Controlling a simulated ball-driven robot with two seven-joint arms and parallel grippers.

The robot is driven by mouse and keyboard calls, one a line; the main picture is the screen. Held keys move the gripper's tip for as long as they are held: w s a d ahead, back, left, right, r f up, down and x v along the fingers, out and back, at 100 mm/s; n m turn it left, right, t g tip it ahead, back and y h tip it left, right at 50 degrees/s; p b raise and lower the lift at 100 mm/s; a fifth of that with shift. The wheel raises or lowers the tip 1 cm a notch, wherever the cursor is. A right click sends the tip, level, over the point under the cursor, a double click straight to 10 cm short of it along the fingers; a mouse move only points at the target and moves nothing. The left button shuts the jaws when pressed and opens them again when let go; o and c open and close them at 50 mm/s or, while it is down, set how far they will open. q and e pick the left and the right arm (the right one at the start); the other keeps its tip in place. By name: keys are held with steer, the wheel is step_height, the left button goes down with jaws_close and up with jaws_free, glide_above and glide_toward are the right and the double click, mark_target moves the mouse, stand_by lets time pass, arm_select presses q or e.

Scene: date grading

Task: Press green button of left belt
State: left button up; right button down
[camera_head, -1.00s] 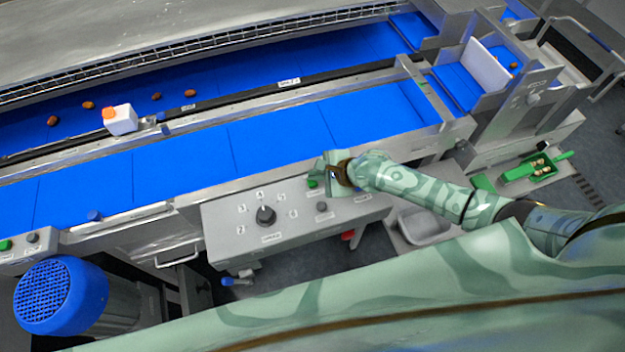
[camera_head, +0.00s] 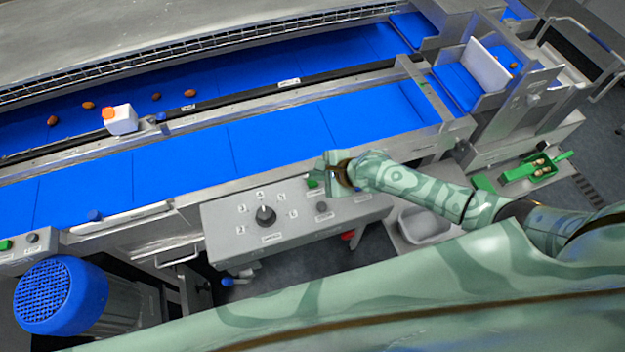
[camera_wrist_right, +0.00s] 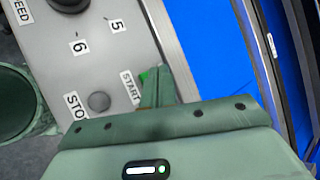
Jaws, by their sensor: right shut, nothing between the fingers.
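A green button (camera_head: 312,183) sits on the grey control panel (camera_head: 225,235) in front of the near blue belt (camera_head: 180,155). A second green button (camera_head: 5,245) is on another panel at the far left edge. My right gripper (camera_head: 324,171) is shut and empty, right beside the first green button. In the right wrist view the shut fingers (camera_wrist_right: 157,88) cover most of this green button (camera_wrist_right: 143,76), beside the START label. I cannot tell whether they touch it. My left gripper is not in view.
The panel also has a black dial (camera_head: 265,214) and a grey stop button (camera_head: 321,206), also in the wrist view (camera_wrist_right: 99,102). Several dates (camera_head: 88,105) lie on the far belt. A blue motor (camera_head: 60,296) is at lower left.

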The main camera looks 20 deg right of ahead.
mark_target(316, 183)
steer(key=shift+f, duration=0.2)
steer(key=shift+f, duration=0.25)
steer(key=shift+f+b, duration=0.35)
steer(key=shift+f, duration=0.1)
stand_by(0.8)
steer(key=shift+r, duration=0.1)
steer(key=shift+r+p, duration=0.8)
steer(key=shift+p, duration=0.3)
step_height(316, 183, up, 5)
steer(key=p, duration=0.5)
steer(key=shift+p, duration=0.4)
